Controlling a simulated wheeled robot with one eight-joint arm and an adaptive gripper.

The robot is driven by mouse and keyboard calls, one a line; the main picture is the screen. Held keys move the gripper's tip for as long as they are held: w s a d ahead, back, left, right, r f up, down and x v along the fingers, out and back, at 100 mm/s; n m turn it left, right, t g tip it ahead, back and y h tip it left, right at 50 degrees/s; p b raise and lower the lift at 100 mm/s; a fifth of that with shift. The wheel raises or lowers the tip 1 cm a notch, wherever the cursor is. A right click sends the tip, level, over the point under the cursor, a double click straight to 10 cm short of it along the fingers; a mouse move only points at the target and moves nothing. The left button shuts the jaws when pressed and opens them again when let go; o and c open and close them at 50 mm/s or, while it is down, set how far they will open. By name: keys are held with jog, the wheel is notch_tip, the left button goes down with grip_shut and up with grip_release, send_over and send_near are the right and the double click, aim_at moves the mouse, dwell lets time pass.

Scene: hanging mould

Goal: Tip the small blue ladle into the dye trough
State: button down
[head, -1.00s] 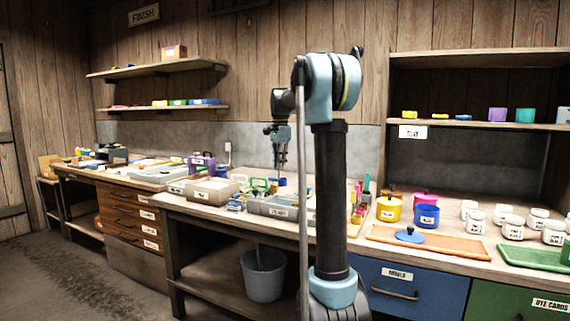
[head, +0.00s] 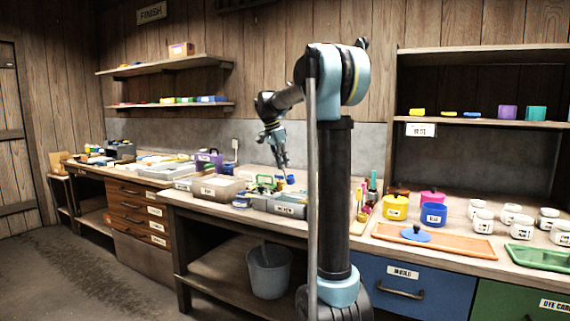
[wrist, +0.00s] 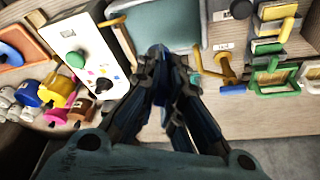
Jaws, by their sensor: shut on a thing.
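My gripper (head: 284,164) is shut and hangs over the middle bench in the head view, tilted. In the wrist view its fingers (wrist: 163,55) meet around something narrow and dark blue (wrist: 177,88), which looks like the small blue ladle. The fingers hide most of it, and its bowl cannot be made out. In the wrist view a grey-green, round-cornered surface (wrist: 172,24) lies just beyond the fingertips. I cannot tell whether it is the dye trough. Grey labelled trays (head: 278,206) stand on the bench below the gripper in the head view.
A white panel with a green knob (wrist: 75,58) stands left of the fingers. Coloured frames (wrist: 268,75) lie to the right. Yellow (head: 396,207) and blue (head: 433,215) pots, white jars (head: 482,220) and an orange tray (head: 450,246) fill the right bench. A bucket (head: 269,270) stands below.

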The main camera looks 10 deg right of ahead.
jog(key=s+a+f+t+h, duration=0.2)
jog(key=a+f+t+h, duration=0.2)
jog(key=f+h, duration=0.5)
jog(key=shift+a+f+h, duration=0.25)
jog(key=shift+a+h, duration=0.2)
jog(key=shift+h, duration=0.05)
dwell(1.5)
jog(key=y, duration=0.2)
jog(key=r+g+y, duration=0.1)
jog(key=y, duration=0.1)
jog(key=shift+r, duration=0.15)
jog(key=shift+g+y, duration=0.3)
